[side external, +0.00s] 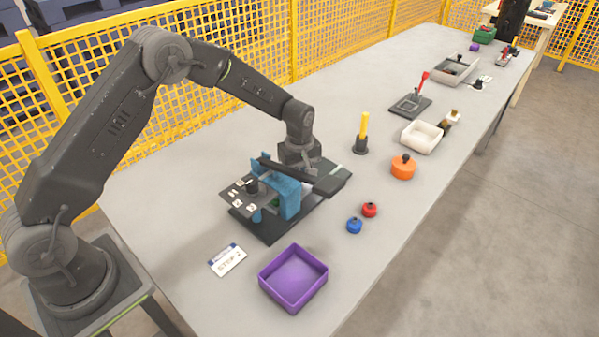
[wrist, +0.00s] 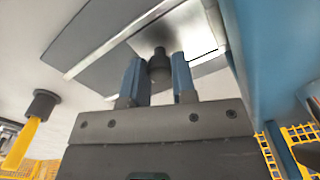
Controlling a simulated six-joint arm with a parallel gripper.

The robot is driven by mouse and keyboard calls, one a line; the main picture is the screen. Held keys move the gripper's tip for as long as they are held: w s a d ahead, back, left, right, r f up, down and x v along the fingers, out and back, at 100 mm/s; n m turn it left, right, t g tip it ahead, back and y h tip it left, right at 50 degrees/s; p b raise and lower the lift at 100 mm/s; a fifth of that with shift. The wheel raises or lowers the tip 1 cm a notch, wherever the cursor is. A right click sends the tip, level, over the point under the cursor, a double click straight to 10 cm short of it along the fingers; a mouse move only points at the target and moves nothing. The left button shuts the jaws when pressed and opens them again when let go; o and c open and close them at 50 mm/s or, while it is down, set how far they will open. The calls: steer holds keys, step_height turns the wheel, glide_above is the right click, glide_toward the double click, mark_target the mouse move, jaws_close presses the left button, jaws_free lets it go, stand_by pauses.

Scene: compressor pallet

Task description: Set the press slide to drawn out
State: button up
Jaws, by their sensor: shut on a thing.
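The press stands on a dark base (side external: 270,232) with a blue frame (side external: 288,196). The blue frame also shows along the right of the wrist view (wrist: 258,50). The slide, a dark flat plate (wrist: 115,70), carries a dark round knob (wrist: 158,66). My gripper (wrist: 158,82) has its two fingers on either side of this knob, shut on it. In the side external view my gripper (side external: 299,155) is low behind the blue frame, and its fingertips and the knob are hidden. A dark plate with small white pieces (side external: 238,193) lies on the left side of the frame.
A purple tray (side external: 293,299) and a white card (side external: 227,260) lie in front. Blue (side external: 354,226) and red (side external: 369,210) knobs, an orange canister (side external: 403,169) and a yellow post (side external: 364,126) stand to the right. The table's front right edge is clear.

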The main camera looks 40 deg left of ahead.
jaws_close()
steer(key=shift+w, duration=0.15)
steer(key=w, duration=0.9)
steer(key=shift+w, duration=0.25)
steer(key=shift+w+r, duration=0.1)
steer(key=shift+w, duration=0.2)
steer(key=o, duration=0.6)
jaws_free()
